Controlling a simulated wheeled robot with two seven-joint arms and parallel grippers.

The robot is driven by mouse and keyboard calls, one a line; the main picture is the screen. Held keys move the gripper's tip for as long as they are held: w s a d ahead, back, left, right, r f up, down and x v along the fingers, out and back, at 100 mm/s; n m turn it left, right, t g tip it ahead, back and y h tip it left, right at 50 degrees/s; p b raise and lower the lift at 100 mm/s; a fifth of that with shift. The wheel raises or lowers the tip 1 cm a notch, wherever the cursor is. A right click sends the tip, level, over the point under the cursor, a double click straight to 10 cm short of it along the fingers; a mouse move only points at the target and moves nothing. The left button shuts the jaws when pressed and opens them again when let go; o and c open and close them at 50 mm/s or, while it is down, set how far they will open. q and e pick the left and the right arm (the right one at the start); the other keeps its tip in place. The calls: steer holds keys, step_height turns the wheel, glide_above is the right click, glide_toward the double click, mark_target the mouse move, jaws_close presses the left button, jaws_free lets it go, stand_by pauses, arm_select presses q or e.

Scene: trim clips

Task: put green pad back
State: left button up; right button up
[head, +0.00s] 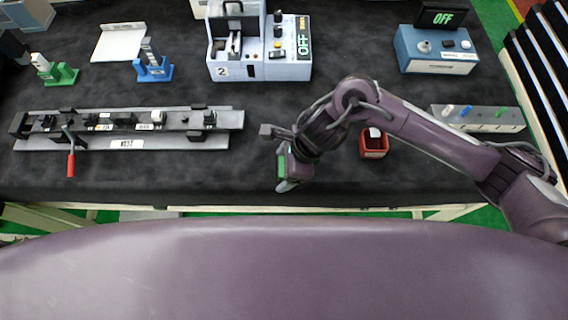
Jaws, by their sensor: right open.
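My right gripper (275,155) is over the front middle of the dark table, its fingers spread apart and pointing left. A green piece (282,166) shows against its lower finger; I cannot tell whether this is the green pad or whether it touches the finger. A small green holder (61,75) with a white upright piece stands at the back left. A grey block (478,118) at the right carries small blue, white and green pieces, the green one (500,113) at its right end. My left gripper is not in view.
A long grey rail fixture (222,142) with a red-handled lever (71,164) lies at the left. A blue holder (153,72), a white machine (290,70) and a blue box (435,60) stand behind. A red bin (374,152) sits beneath my right forearm.

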steer(key=shift+d+r, duration=0.1)
steer(key=shift+r, duration=0.25)
steer(key=v, duration=1.1)
steer(key=shift+r, duration=0.3)
steer(key=shift+f, duration=0.1)
